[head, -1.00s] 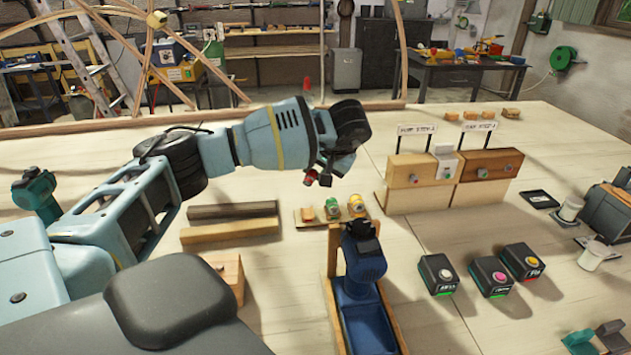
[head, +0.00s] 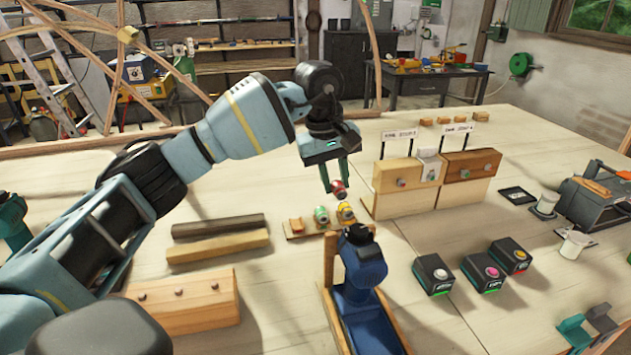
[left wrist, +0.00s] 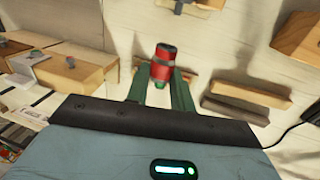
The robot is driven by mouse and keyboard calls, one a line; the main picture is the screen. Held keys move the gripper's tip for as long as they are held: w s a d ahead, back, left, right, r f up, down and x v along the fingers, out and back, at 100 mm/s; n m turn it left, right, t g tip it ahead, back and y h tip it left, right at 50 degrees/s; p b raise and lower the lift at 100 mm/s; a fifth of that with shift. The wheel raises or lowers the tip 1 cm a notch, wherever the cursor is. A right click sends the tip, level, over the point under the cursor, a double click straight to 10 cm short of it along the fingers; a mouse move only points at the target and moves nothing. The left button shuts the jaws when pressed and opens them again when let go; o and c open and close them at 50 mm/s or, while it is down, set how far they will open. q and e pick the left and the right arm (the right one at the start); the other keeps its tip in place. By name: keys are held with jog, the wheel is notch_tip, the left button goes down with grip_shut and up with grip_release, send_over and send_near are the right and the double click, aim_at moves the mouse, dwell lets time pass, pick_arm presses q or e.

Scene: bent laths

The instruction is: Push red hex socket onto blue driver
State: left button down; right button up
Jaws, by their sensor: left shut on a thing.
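My left gripper (head: 338,183) hangs from its arm with fingers pointing down. It is shut on the red hex socket (head: 339,190), which it holds in the air above the small socket rack. The left wrist view also shows the red socket (left wrist: 162,62), with a dark band, between the two green fingers (left wrist: 160,88). The blue driver (head: 363,268) sits in a wooden cradle (head: 330,272), its black nose (head: 357,236) up at the far end. The socket is apart from the driver, beyond and above it. My right gripper is not in view.
The wooden rack (head: 291,234) holds a green socket (head: 321,214) and a yellow socket (head: 345,211). Wooden blocks with signs (head: 400,175) stand behind right. Black button boxes (head: 434,274) are right of the driver.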

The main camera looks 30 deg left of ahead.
pick_arm(q)
jog(key=shift+d, duration=0.1)
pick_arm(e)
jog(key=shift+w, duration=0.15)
